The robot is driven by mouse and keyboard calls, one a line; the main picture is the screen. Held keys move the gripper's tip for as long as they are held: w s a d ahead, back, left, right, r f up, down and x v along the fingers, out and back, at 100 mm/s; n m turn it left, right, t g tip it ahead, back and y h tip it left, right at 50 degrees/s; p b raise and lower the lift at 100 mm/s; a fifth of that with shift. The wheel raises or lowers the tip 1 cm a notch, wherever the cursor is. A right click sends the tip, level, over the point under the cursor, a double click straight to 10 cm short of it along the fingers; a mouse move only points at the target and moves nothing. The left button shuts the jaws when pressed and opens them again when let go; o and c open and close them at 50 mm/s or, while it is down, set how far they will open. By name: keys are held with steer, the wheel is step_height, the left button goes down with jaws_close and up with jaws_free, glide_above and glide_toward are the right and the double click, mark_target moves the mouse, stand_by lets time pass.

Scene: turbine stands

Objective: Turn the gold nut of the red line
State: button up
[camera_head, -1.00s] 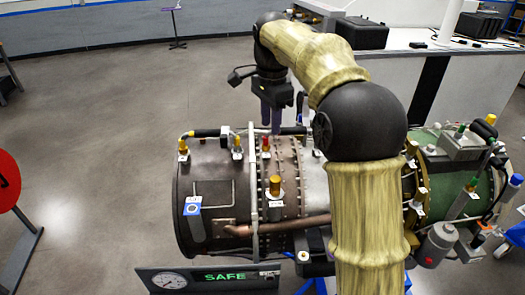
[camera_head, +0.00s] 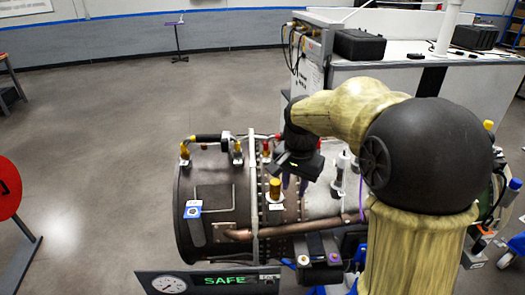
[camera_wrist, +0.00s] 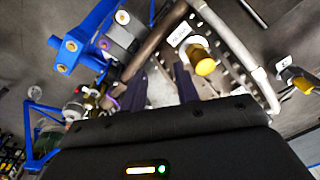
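The turbine engine (camera_head: 215,225) lies on its stand and carries several gold fittings. An upright gold fitting (camera_head: 275,190) with a white label stands on the riveted band; it also shows in the wrist view (camera_wrist: 204,64). A red-topped fitting (camera_head: 266,148) stands behind it, near a thin line with a red end (camera_head: 277,137). I cannot tell for sure which gold nut belongs to the red line. My gripper (camera_head: 294,184) points down just right of the upright gold fitting. In the wrist view its two dark fingers (camera_wrist: 172,85) are apart with nothing between them.
A copper pipe (camera_head: 300,226) crosses the engine's near side. A panel reading SAFE with a gauge (camera_head: 170,284) stands in front. Gold fittings and a black-sleeved line (camera_head: 210,139) lie to the left. Blue stand parts (camera_wrist: 85,40) show in the wrist view.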

steer(key=s+d+f+n+b, duration=0.1)
steer(key=s+d+f+n, duration=0.1)
steer(key=s+f, duration=0.4)
steer(key=s+d+f+n+t+b, duration=0.1)
steer(key=s+d+f+n, duration=0.2)
steer(key=s+f, duration=0.4)
steer(key=s+n, duration=0.1)
steer(key=s, duration=0.1)
steer(key=shift+s+d, duration=0.2)
steer(key=shift+s, duration=0.2)
steer(key=shift+d, duration=0.1)
